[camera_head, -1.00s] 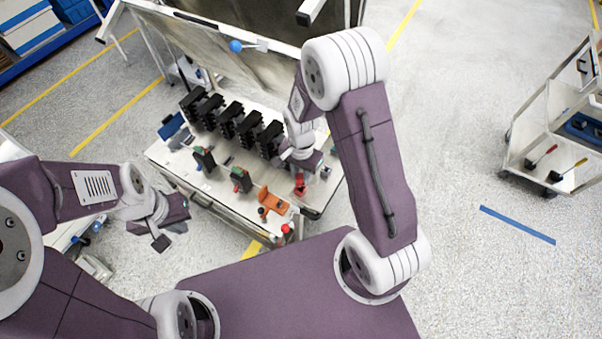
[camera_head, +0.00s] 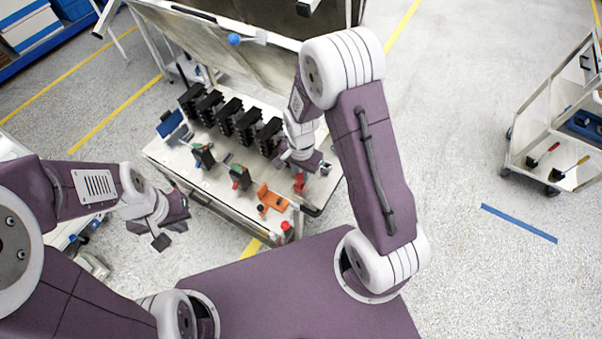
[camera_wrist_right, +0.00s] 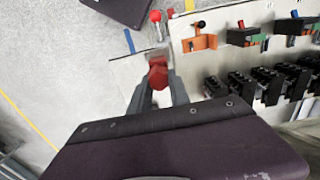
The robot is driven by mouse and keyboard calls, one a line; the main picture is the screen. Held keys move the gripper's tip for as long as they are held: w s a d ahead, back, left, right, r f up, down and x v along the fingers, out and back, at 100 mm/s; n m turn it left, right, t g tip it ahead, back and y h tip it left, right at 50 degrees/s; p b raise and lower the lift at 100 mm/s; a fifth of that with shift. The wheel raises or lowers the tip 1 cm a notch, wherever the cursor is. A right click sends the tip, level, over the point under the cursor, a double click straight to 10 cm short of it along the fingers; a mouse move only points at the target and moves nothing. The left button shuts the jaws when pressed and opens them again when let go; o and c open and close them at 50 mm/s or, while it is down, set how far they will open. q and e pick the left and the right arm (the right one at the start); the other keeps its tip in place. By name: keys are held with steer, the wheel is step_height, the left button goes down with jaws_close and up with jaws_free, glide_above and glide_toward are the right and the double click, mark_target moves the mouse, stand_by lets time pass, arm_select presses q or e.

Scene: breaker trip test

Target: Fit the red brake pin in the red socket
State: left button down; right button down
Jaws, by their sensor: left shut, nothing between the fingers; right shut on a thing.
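My right gripper (camera_head: 300,178) is shut on the red brake pin (camera_head: 299,185) over the right end of the bench. In the right wrist view the pin (camera_wrist_right: 158,73) sits between the two grey fingertips (camera_wrist_right: 158,85), its red head facing the camera. A red round knob (camera_head: 285,226) is at the bench's front right corner; it also shows in the right wrist view (camera_wrist_right: 156,15). I cannot tell which part is the red socket. My left gripper (camera_head: 161,240) is shut and empty, off the bench's front left side.
The bench (camera_head: 225,200) holds a row of black breaker blocks (camera_head: 226,113), two smaller green-topped units (camera_head: 240,178) and an orange bracket (camera_head: 272,199) with dark knobs. A panel stands behind.

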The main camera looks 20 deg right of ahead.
mark_target(301, 174)
steer(key=shift+f+b, duration=0.5)
steer(key=shift+f, duration=0.2)
steer(key=c, duration=1.1)
jaws_free()
steer(key=shift+c, duration=0.2)
step_height(301, 174, up, 9)
steer(key=shift+r+b, duration=0.1)
steer(key=shift+b, duration=0.5)
